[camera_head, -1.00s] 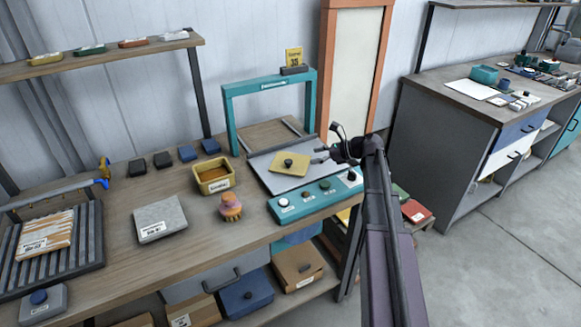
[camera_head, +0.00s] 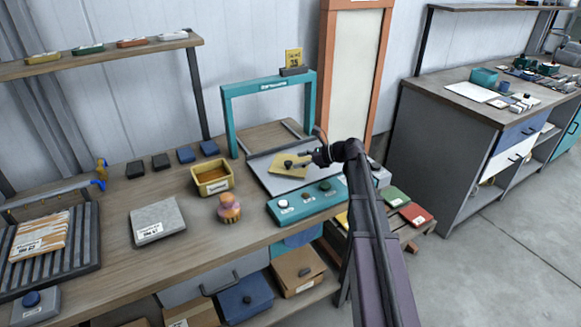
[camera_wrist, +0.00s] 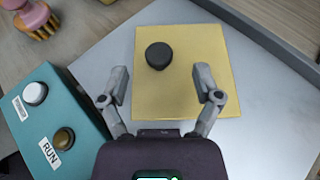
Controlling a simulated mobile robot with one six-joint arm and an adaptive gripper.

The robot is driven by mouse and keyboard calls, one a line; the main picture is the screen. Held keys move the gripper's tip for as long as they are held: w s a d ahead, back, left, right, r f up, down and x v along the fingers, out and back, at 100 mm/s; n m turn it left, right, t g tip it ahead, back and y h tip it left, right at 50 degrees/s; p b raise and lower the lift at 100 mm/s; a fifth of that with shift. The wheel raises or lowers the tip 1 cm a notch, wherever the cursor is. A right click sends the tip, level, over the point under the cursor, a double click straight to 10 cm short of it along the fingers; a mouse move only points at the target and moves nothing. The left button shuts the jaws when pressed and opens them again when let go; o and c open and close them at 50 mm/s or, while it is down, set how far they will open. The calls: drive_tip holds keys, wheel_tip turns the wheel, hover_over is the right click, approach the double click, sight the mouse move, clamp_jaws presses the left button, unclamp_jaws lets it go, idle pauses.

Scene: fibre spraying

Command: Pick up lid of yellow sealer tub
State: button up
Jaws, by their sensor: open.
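The yellow lid (camera_head: 288,165) with a round black knob lies flat on the grey plate of the teal-framed machine. In the wrist view the lid (camera_wrist: 205,85) fills the upper middle, with its knob (camera_wrist: 158,56) a little left of centre. The yellow sealer tub (camera_head: 213,180) stands uncovered on the bench to the left, with brown contents. My gripper (camera_head: 306,160) is at the right side of the lid. In the wrist view my gripper (camera_wrist: 160,90) is open, its fingers spread over the lid's near part, with the knob ahead of them and nothing between them.
The teal control box (camera_head: 305,201) with buttons stands along the plate's front edge. The teal frame (camera_head: 228,120) rises behind the plate. A pink-topped brush (camera_head: 229,208) and a grey block (camera_head: 157,219) stand on the bench to the left.

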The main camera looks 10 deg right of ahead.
sight(289, 162)
drive_tip(key=shift+b+x, duration=0.7)
drive_tip(key=shift+x, duration=1.5)
drive_tip(key=shift+s, duration=0.1)
drive_tip(key=shift+c, duration=0.2)
clamp_jaws()
